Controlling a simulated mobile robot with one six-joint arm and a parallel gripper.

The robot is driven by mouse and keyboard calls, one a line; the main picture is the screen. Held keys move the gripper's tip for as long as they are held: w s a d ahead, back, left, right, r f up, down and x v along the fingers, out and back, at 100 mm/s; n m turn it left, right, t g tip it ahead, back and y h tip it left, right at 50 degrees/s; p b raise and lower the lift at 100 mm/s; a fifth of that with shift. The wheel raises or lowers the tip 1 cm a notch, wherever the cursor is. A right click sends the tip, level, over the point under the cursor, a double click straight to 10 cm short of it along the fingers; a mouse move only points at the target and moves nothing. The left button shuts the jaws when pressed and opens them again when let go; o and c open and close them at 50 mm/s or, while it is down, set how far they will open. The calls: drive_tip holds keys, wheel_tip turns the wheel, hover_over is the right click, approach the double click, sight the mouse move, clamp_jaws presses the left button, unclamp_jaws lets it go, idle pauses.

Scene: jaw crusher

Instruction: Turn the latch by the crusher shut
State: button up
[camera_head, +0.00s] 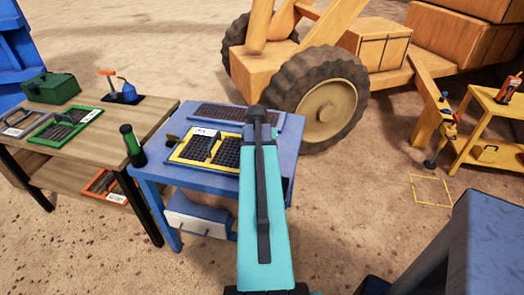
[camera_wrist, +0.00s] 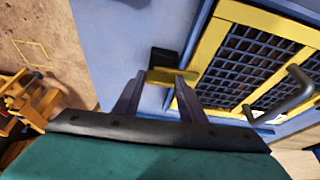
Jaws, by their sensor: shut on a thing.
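The latch (camera_wrist: 172,77) is a yellow bar on a black block (camera_wrist: 163,58), beside the yellow-framed mesh panel (camera_wrist: 234,60) on the blue surface. My gripper (camera_wrist: 160,84) is shut on the latch, with a dark finger on either side of it in the wrist view. The bar lies roughly across the wrist view, its right end near the yellow frame. In the head view my teal arm hides the gripper and the latch. The yellow-framed panel (camera_head: 187,154) shows left of the arm there. I cannot tell which machine is the crusher.
The blue table (camera_head: 150,172) carries the panel and a dark grate. A curved black handle (camera_wrist: 292,97) rises over the panel. A green-and-black cylinder (camera_head: 132,146) stands by the wooden bench (camera_head: 150,110). A large wheel (camera_head: 322,108) stands behind; a blue block (camera_head: 485,240) is at lower right.

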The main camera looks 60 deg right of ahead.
drive_tip(key=shift+s+d+m, duration=0.1)
drive_tip(key=shift+d+m, duration=0.05)
drive_tip(key=shift+m, duration=0.25)
drive_tip(key=o, duration=1.1)
drive_tip(key=shift+c, duration=0.2)
drive_tip(key=shift+a+r, duration=0.35)
drive_tip(key=shift+r, duration=0.25)
drive_tip(key=b+v, duration=0.2)
drive_tip(key=v, duration=1)
drive_tip(key=shift+a+r, duration=0.15)
drive_tip(key=shift+r, duration=0.05)
drive_tip(key=shift+r, duration=0.1)
